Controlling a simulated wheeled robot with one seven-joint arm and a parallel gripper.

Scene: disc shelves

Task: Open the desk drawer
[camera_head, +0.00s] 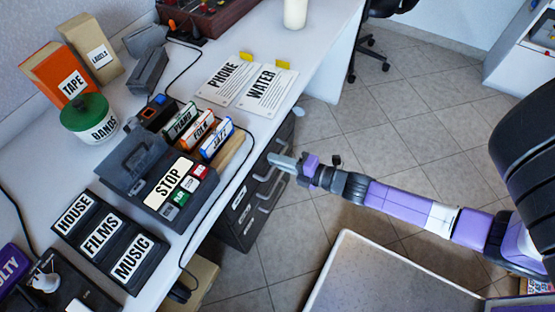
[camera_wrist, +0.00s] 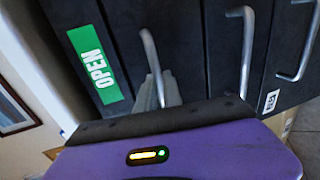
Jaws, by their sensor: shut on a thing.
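The dark desk drawer unit (camera_head: 240,222) stands under the white desk, with several metal bar handles on its front. In the wrist view, a dark drawer front (camera_wrist: 118,40) carries a green OPEN label (camera_wrist: 94,65) beside a vertical-looking metal handle (camera_wrist: 149,48). My gripper (camera_head: 277,160) reaches the upper part of the drawer unit from the right. In the wrist view, my gripper's fingers (camera_wrist: 158,92) are at the lower end of that handle and shut on it. The purple wrist housing hides what lies below. I see no clear gap at the drawer front.
The white desk (camera_head: 300,60) holds a STOP device (camera_head: 168,183), disc cases, a MUSIC tray (camera_head: 133,262), a green-lidded BANDS tub (camera_head: 90,120) and PHONE and WATER papers. A black cable hangs over the desk edge. Tiled floor (camera_head: 390,130) is open to the right of the drawers.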

